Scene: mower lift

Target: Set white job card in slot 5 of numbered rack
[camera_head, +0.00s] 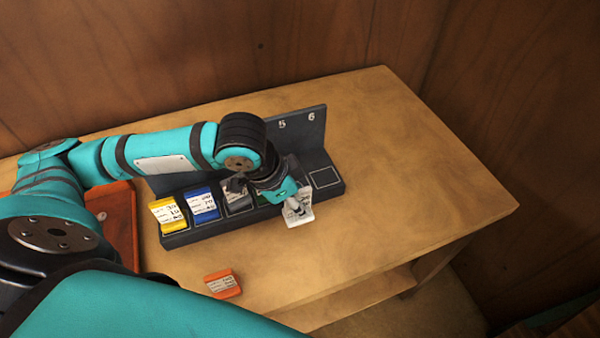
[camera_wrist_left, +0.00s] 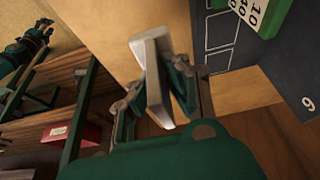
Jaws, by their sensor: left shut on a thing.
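The white job card (camera_head: 298,208) is held in my left gripper (camera_head: 291,197), just in front of the rack's front edge, toward its right end. In the left wrist view the card (camera_wrist_left: 153,72) stands tilted between the two fingers (camera_wrist_left: 155,100), which are shut on it. The dark numbered rack (camera_head: 185,237) shows a 5 and a 6 on its back panel. In the head view my gripper and wrist hide the slot 5 area. The left wrist view shows two empty outlined slots (camera_wrist_left: 221,45) beside a green card (camera_wrist_left: 262,14). My right gripper is not in view.
Yellow (camera_head: 167,215), blue (camera_head: 202,203) and dark grey (camera_head: 237,193) cards sit in the rack's left slots. Slot 6 (camera_head: 325,178) is empty. An orange card (camera_head: 223,283) lies on the table in front. An orange-brown tray (camera_head: 122,222) is at left. The table's right side (camera_head: 420,180) is clear.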

